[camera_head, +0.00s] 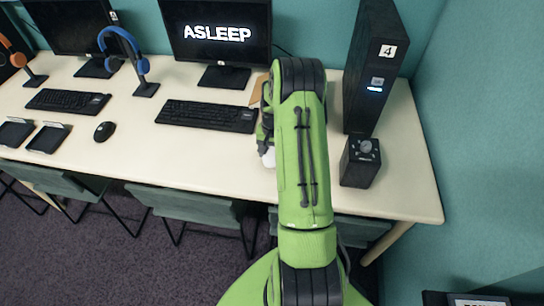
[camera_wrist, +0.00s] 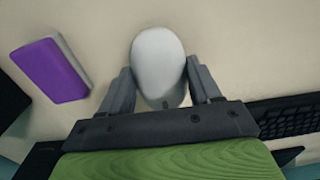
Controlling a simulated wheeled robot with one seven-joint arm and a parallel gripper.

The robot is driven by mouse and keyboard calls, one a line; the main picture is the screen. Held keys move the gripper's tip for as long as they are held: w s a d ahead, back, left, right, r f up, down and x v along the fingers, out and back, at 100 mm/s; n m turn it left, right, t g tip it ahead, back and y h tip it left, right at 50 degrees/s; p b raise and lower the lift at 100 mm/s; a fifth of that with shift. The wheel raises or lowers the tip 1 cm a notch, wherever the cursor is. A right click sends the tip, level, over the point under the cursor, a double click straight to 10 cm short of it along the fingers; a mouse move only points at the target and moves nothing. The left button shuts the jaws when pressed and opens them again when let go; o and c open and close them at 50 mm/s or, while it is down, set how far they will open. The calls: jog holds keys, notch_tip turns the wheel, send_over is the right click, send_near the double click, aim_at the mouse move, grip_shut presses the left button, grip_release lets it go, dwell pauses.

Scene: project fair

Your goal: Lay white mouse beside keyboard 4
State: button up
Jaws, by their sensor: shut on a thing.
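The white mouse (camera_wrist: 158,62) sits between the two fingers of my gripper (camera_wrist: 160,82), which is shut on its sides. In the head view only a small white part of the mouse (camera_head: 268,158) shows below my gripper (camera_head: 266,141); my arm hides the rest. The mouse is at or just above the tabletop; I cannot tell if it touches. A black keyboard (camera_head: 207,116), in front of the screen reading ASLEEP, lies just left of my gripper. A keyboard also shows at the right of the wrist view (camera_wrist: 288,116), apart from the mouse. The 4 label is on the black tower (camera_head: 372,75).
A purple and white block (camera_wrist: 52,70) lies beside the mouse in the wrist view. A black box with a knob (camera_head: 360,160) stands right of my arm. A black mouse (camera_head: 104,131) and another keyboard (camera_head: 68,101) lie left on the cream table (camera_head: 190,165). Chairs stand along the front.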

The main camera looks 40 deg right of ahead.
jog(key=shift+f, duration=0.95)
jog(key=shift+f, duration=0.2)
jog(key=o, duration=1.1)
jog(key=shift+r, duration=0.1)
